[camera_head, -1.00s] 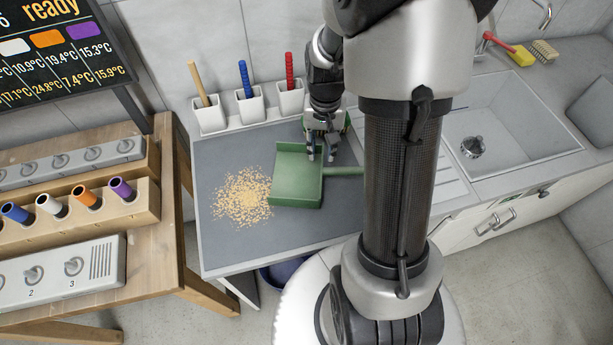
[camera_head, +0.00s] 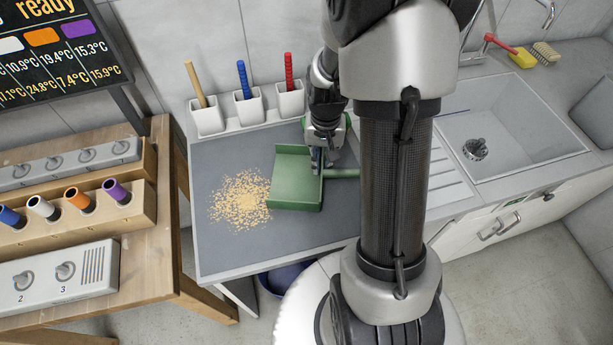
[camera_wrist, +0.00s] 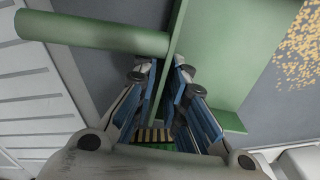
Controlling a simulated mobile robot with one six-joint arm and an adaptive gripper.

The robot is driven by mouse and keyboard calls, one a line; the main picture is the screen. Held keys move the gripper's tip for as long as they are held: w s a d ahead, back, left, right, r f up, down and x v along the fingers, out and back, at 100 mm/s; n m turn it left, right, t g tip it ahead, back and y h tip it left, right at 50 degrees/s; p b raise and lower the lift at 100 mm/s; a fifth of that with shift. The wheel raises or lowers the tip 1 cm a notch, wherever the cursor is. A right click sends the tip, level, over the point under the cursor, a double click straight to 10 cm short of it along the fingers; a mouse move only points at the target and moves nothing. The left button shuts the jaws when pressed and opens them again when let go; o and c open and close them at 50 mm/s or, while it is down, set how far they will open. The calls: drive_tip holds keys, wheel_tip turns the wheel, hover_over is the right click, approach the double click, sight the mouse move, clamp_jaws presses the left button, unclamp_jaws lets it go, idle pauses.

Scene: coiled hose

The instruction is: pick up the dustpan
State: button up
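The green dustpan (camera_head: 297,188) lies on the grey worktop, its pan toward the crumbs and its round handle (camera_head: 343,173) pointing right. In the wrist view the handle (camera_wrist: 90,35) runs out to the left and the pan (camera_wrist: 225,60) is at the right. My gripper (camera_head: 317,165) is down at the handle-side wall of the dustpan. In the wrist view the blue-padded fingers (camera_wrist: 166,70) are drawn close together with that wall between their tips, and they look shut on it. The exact contact is partly hidden by the fingers.
A pile of crumbs (camera_head: 240,200) lies left of the dustpan. White holders (camera_head: 248,110) with coloured handles stand along the back wall. A sink (camera_head: 490,130) is at the right. A wooden rack (camera_head: 80,215) with coloured tubes stands at the left.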

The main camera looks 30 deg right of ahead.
clamp_jaws()
drive_tip(key=shift+r, duration=0.1)
